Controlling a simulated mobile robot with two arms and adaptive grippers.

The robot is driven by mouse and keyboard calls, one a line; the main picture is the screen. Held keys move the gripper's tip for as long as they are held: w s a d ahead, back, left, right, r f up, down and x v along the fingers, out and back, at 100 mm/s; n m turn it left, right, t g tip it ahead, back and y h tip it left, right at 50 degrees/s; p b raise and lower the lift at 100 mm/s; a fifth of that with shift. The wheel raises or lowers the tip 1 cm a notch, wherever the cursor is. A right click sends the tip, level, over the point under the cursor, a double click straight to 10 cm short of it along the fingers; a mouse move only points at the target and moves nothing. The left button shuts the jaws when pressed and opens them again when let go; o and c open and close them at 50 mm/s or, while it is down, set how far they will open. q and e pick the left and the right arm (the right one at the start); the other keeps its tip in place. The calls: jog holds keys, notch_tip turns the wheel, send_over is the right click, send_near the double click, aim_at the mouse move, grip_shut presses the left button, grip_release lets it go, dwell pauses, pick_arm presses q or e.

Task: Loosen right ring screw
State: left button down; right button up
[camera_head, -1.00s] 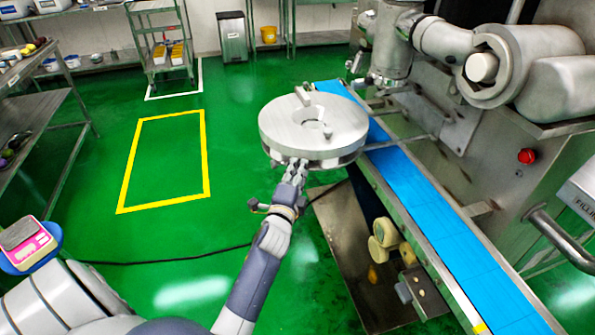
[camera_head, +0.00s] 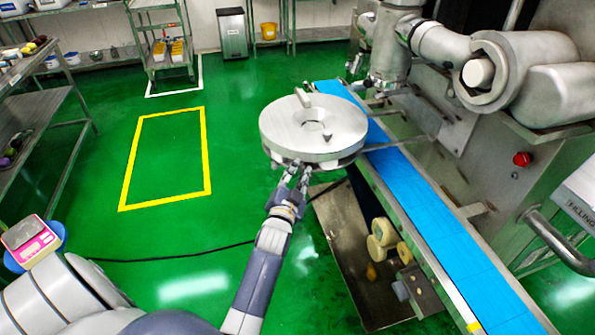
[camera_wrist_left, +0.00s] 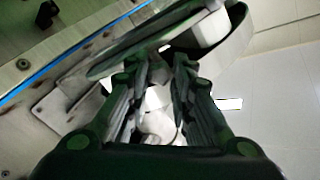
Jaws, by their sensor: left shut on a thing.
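A round, thick metal disc (camera_head: 300,135) with a hole in its middle stands beside the blue conveyor in the head view. A bar sticks up at its far edge and a small dark knob (camera_head: 327,136) sits on its top near the hole. My left gripper (camera_head: 295,174) is under the disc's near edge, with its fingers pointing up. In the left wrist view my left gripper (camera_wrist_left: 160,75) is shut on a pale part that is mostly hidden by the dark fingers. I cannot tell if this part is the right ring screw. My right gripper is not in view.
The blue conveyor belt (camera_head: 430,215) runs from behind the disc to the lower right. The large machine (camera_head: 480,150) stands to its right, with a red button (camera_head: 522,159). Round beige parts (camera_head: 382,232) lie below the belt.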

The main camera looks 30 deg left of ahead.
pick_arm(q)
jog(key=n+p, duration=0.1)
jog(key=n, duration=0.4)
jog(key=shift+n+p, duration=0.35)
jog(key=shift+n, duration=0.05)
jog(key=n+p, duration=0.1)
jog(key=n, duration=0.3)
jog(key=shift+n, duration=0.4)
jog(key=shift+f, duration=0.1)
jog(key=c, duration=1.4)
grip_release()
jog(key=v, duration=0.7)
jog(key=shift+s, duration=0.25)
jog(key=shift+d, duration=0.1)
